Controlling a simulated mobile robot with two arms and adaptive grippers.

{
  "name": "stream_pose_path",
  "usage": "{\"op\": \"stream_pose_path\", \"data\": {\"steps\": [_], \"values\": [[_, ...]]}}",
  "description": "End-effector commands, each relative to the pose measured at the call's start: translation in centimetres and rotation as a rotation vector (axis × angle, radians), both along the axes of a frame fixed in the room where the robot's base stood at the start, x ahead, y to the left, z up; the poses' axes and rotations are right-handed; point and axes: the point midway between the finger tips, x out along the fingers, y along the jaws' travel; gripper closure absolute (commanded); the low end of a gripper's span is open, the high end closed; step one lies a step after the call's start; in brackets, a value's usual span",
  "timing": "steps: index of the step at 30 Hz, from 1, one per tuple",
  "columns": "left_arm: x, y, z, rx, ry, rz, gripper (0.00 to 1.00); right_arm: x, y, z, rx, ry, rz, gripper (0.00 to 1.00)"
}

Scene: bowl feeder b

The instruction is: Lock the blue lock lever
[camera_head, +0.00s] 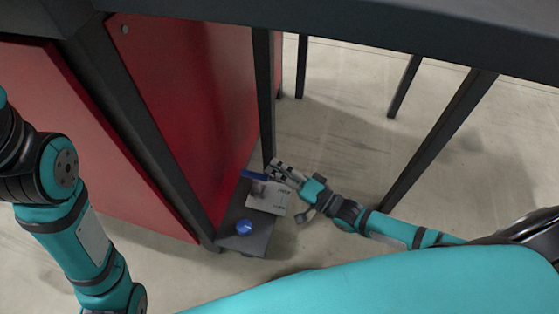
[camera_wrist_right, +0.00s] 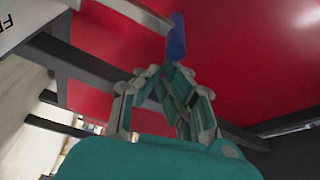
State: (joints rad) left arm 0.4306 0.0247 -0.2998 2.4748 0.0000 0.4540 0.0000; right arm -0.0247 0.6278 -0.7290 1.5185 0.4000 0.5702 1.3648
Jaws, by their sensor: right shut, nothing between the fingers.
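The blue lock lever (camera_head: 253,175) sits at the upper left of a light grey box with printed text (camera_head: 268,198), low beside the red panel. In the right wrist view the blue lever (camera_wrist_right: 177,37) stands out against the red panel, just beyond my fingertips. My right gripper (camera_head: 276,170) is shut and empty, close to the right end of the lever. Its fingers also show in the right wrist view (camera_wrist_right: 168,78). I cannot tell whether they touch the lever. My left arm shows at the left, but its gripper is out of view.
A blue round knob (camera_head: 244,227) sits on a dark grey plate (camera_head: 258,243) below the box. Red panels (camera_head: 190,90) and dark frame posts (camera_head: 264,95) stand to the left and behind. A dark beam (camera_head: 400,40) crosses above.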

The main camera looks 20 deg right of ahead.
Motion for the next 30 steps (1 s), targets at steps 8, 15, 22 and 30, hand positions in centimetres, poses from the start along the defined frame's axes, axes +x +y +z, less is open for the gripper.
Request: {"op": "stream_pose_path", "data": {"steps": [8, 15, 22, 30], "values": [[0.5, 0.0, -0.2, 0.000, 0.020, 0.000, 1.00, -2.1, 1.4, 0.1, -0.139, -0.205, -0.001, 1.00], [0.5, 0.0, -0.1, -0.001, 0.020, -0.002, 1.00, -3.5, 2.3, -0.1, -0.233, -0.344, -0.002, 1.00], [0.6, 0.1, -0.2, -0.002, 0.027, -0.002, 1.00, -4.3, 2.8, -0.4, -0.239, -0.353, -0.001, 1.00], [1.1, 0.0, -0.6, 0.002, 0.044, -0.001, 1.00, -4.6, 3.1, -0.5, -0.239, -0.353, -0.001, 1.00]]}}
